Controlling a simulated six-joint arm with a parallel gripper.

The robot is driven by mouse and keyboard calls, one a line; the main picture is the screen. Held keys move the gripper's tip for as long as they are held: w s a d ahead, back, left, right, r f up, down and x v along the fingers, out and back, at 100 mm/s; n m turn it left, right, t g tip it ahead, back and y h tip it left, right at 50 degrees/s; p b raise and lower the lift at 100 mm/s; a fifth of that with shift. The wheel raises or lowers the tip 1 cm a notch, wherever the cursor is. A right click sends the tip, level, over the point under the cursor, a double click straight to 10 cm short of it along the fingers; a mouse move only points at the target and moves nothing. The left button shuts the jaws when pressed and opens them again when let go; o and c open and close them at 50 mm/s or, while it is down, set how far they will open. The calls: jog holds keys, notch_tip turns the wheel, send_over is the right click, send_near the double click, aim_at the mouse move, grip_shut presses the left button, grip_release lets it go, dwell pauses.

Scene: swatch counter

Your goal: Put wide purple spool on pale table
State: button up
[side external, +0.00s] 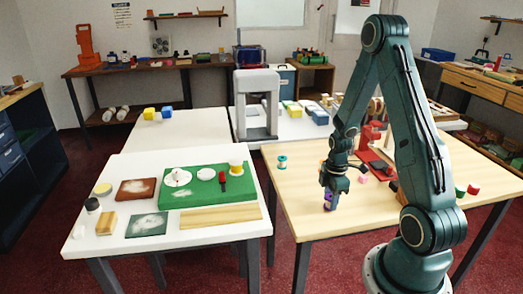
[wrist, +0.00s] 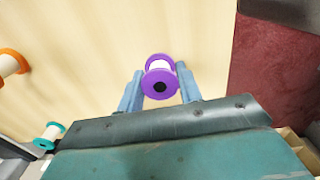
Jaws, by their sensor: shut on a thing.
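The purple spool (side external: 329,201) has purple flanges and a white core. My gripper (side external: 330,190) is shut on it over the left front part of the light wood table (side external: 300,215). In the wrist view the spool (wrist: 158,88) sits between the two blue fingers (wrist: 160,73), its holed end facing the camera. I cannot tell whether its far end touches the wood. A white table (side external: 90,240) stands apart to the left, across a gap.
A teal spool (side external: 282,162) stands on the wood table; an orange spool (wrist: 10,64) shows in the wrist view. A pink piece (side external: 363,180) and a red stand (side external: 380,165) are near my arm. The white table carries a green mat (side external: 205,195) and several items.

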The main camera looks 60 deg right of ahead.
aim_at(330, 197)
jog(key=shift+f, duration=0.1)
jog(key=o, duration=1)
jog(key=shift+c, duration=0.2)
notch_tip(330, 197, up, 12)
dwell(0.3)
jog(key=shift+r, duration=0.2)
dwell(0.3)
jog(key=a+r+m+t+h, duration=0.1)
jog(key=a+r+m+t, duration=0.25)
jog(key=a+r, duration=0.9)
jog(key=s+a+r+m+t, duration=0.1)
jog(key=s+a+r+m, duration=0.1)
jog(key=a, duration=0.3)
jog(key=s+a+r+m+t+y, duration=0.1)
jog(key=s+a+r+m, duration=0.2)
jog(key=s+a, duration=0.2)
jog(key=shift+s+a+r, duration=0.15)
jog(key=shift+a+r, duration=0.15)
jog(key=shift+a, duration=0.3)
